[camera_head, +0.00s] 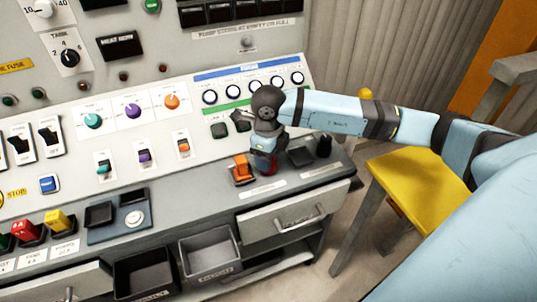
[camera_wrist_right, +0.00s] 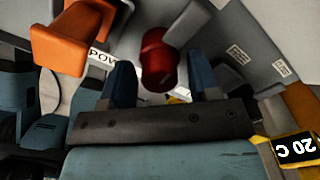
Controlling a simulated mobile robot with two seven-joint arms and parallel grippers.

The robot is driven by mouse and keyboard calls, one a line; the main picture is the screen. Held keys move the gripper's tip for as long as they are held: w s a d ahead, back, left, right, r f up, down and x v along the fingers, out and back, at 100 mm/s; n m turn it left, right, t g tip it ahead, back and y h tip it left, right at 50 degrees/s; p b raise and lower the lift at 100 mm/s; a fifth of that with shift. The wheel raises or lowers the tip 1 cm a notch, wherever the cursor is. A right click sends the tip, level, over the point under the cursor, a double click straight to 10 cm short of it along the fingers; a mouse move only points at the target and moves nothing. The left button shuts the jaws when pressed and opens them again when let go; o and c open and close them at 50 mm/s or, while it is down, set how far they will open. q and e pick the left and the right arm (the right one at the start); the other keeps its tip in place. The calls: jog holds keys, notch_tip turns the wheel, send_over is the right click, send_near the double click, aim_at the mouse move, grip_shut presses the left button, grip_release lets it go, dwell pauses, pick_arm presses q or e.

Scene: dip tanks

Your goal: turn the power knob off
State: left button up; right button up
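The red knob (camera_wrist_right: 158,60) is in the upper middle of the right wrist view, beside a white label partly reading "POW". In the head view only a bit of its red (camera_head: 268,171) shows low on the console, under my right gripper, which hides the rest. My right gripper (camera_head: 263,157) points down at it from above. In the wrist view its two dark blue fingers (camera_wrist_right: 161,72) are apart, one on each side of the knob, with visible gaps. I cannot tell how deep the fingertips reach. My left gripper is not in view.
An orange lever (camera_head: 241,168) stands just left of my right gripper; it also shows in the wrist view (camera_wrist_right: 72,40). A black block (camera_head: 300,156) and a small dark post (camera_head: 324,146) are to the right. A drawer (camera_head: 290,225) is below. A yellow stool (camera_head: 430,188) stands right.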

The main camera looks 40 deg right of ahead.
jog(key=shift+r, duration=0.5)
pick_arm(q)
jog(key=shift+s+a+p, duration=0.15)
jog(key=shift+p, duration=0.7)
pick_arm(e)
notch_tip(320, 180, up, 13)
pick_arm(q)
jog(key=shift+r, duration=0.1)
pick_arm(e)
jog(key=shift+f, duration=0.1)
jog(key=shift+s+f, duration=0.1)
